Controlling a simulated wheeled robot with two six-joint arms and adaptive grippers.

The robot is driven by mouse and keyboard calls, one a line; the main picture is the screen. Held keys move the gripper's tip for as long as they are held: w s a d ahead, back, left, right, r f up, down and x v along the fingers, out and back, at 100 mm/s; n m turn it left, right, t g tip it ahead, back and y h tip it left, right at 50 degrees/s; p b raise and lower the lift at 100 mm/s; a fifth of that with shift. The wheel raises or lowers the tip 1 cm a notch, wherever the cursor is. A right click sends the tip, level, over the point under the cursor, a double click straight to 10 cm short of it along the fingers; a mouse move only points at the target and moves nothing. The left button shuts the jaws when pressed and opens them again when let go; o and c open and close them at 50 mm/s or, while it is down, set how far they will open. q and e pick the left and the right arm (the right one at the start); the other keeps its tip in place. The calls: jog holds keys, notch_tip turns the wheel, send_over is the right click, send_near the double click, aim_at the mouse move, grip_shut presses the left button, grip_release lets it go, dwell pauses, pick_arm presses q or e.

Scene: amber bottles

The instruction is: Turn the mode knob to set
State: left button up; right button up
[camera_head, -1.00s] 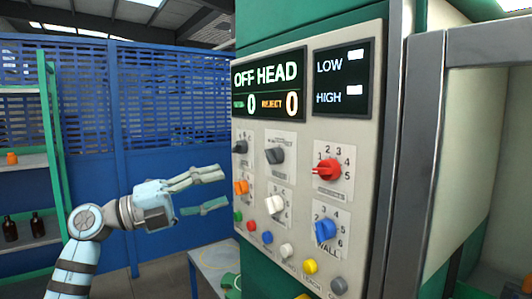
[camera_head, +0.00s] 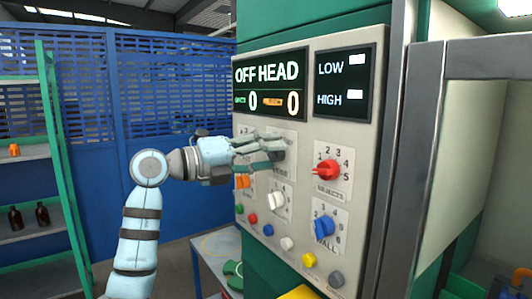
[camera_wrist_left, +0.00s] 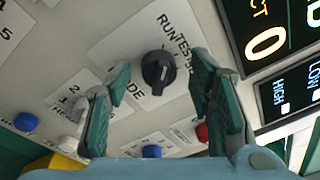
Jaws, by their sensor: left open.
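The mode knob (camera_wrist_left: 158,71) is black and round, on a white label plate on the panel. In the left wrist view the plate's lettering begins with RUN and TEST, and part of MODE shows; the rest is hidden by a finger. In the head view the knob (camera_head: 278,155) is dark and partly covered by my gripper. My left gripper (camera_head: 272,150) is at the panel with its fingers open. In the left wrist view its fingertips (camera_wrist_left: 161,68) appear on either side of the knob, with gaps. My right gripper is not in view.
The panel (camera_head: 376,130) also carries a red knob (camera_head: 327,170), a white knob (camera_head: 277,200), a blue knob (camera_head: 324,227) and several buttons along the bottom. The display (camera_head: 270,85) above reads OFF HEAD. A green shelf rack (camera_head: 62,170) stands at left.

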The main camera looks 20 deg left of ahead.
pick_arm(q)
jog(key=shift+c, duration=0.5)
grip_shut()
jog(key=m+y+p, duration=0.1)
jog(key=m+p, duration=0.1)
jog(key=m, duration=0.3)
jog(key=m+p, duration=0.2)
jog(key=m, duration=0.4)
jog(key=m+y+p, duration=0.1)
jog(key=m+p, duration=0.1)
jog(key=m, duration=0.3)
jog(key=shift+s+d+r+m+t+y+p, duration=0.1)
jog(key=shift+d+r+m+t+y+p, duration=0.1)
jog(key=shift+m+t+y+p, duration=0.15)
dwell(0.4)
